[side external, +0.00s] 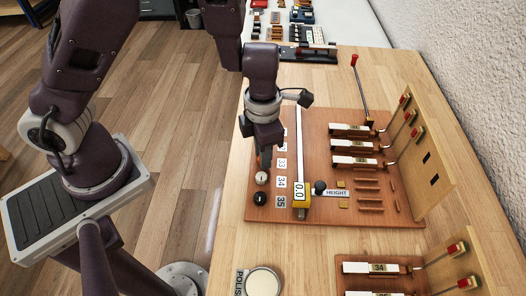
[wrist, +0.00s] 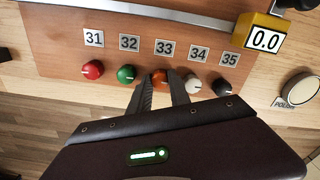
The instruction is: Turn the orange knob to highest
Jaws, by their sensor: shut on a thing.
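The orange knob (wrist: 160,77) sits below the label 33 (wrist: 165,48) in a row of knobs in the wrist view. My gripper (wrist: 163,84) is over it with one finger on each side, shut on the knob, and the fingers hide part of it. In the side external view my gripper (side external: 265,163) points down at the knob row, and the orange knob is hidden behind it. The pointer mark on the knob is too small to read.
Red (wrist: 92,70) and green (wrist: 126,74) knobs lie left of it, white (wrist: 194,86) and black (wrist: 222,87) ones right. A yellow gauge (side external: 301,194) reads 0.0. Key mechanisms (side external: 355,146) stand at the board's right. A polish tin (side external: 262,282) is at the front.

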